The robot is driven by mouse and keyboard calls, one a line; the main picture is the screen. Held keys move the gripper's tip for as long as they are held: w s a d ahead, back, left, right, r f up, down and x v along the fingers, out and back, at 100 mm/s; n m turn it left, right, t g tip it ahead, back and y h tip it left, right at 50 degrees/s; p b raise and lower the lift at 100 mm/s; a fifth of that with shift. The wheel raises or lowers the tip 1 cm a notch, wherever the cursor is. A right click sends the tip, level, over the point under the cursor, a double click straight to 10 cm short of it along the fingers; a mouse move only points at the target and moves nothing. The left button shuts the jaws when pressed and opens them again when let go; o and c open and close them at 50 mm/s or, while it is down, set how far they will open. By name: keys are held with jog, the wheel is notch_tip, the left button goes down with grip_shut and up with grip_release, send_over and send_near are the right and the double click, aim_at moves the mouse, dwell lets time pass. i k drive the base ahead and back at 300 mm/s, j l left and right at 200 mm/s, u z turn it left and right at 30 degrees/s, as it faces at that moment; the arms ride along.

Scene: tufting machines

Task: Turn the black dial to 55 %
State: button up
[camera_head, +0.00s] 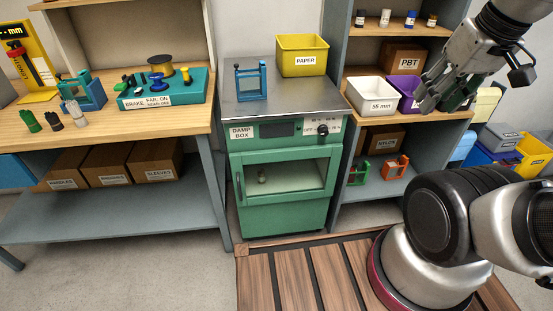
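The black dial (322,129) is a small round knob on the front panel of the green damp box (285,212), at the panel's right end. Small markings surround it; "OFF" is readable to its left, the others are too small. The dial's pointer setting cannot be read. A dark display (278,129) sits left of the dial, with no legible reading. My gripper (438,103) is at the upper right, in front of the shelf bins, well to the right of the dial and apart from it. Its fingers point down-left; their opening is unclear.
A blue frame (251,80) and a yellow PAPER bin (302,56) stand on the damp box top. A workbench (195,122) is to the left. A shelf with a white bin (373,97) is to the right. Wooden decking (300,275) lies in front.

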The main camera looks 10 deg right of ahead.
aim_at(323, 130)
jog(key=j+z, duration=0.4)
jog(key=k+j+z, duration=0.15)
jog(key=z, duration=0.2)
jog(key=k+j+z, duration=0.1)
jog(key=j+z, duration=0.3)
